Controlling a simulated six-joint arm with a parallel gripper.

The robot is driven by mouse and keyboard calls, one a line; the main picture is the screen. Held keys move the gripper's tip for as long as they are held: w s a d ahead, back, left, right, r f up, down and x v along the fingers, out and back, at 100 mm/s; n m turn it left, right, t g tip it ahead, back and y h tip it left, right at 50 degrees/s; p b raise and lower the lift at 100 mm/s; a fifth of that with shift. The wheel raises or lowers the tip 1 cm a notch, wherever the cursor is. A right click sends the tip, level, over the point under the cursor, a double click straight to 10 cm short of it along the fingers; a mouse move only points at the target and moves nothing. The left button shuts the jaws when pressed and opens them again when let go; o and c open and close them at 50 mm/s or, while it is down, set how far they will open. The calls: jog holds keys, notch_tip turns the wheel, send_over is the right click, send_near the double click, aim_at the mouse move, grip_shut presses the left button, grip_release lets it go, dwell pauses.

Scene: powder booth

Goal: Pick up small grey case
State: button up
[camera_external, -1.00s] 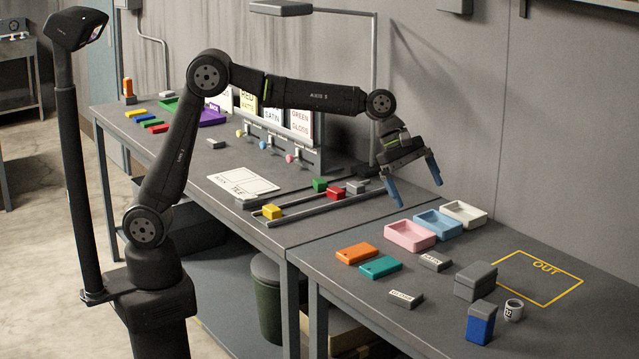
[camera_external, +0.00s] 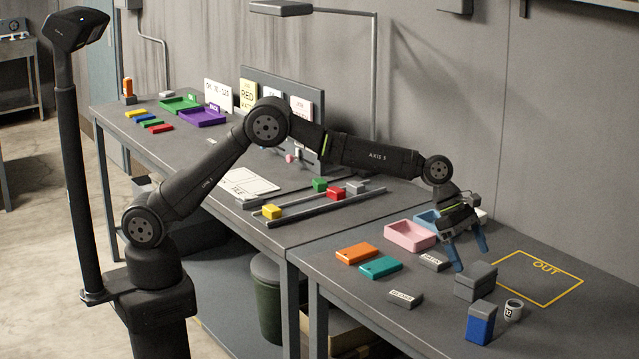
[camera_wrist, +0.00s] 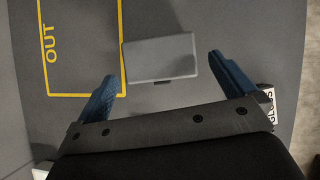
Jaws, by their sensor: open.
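The small grey case (camera_external: 476,281) is a box with a lid on the right-hand table, left of the yellow OUT outline. In the wrist view the case (camera_wrist: 160,58) lies beyond the fingertips and between their lines, with a small dark latch on its near edge. My gripper (camera_external: 472,260) is open and empty, just above and behind the case in the external view. In the wrist view the blue fingers of my gripper (camera_wrist: 163,68) are spread wider than the case. The case looks apart from both fingers.
The OUT outline (camera_external: 540,278) is bare. A blue box with a grey top (camera_external: 481,322) and a white cup (camera_external: 513,310) stand close to the case. A pink tray (camera_external: 409,236), orange case (camera_external: 356,254), teal case (camera_external: 380,267) and GLOSS block (camera_external: 406,300) lie to the left.

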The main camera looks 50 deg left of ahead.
aim_at(477, 270)
jog(key=x, duration=0.7)
jog(key=shift+w+f, duration=0.1)
jog(key=c, duration=0.9)
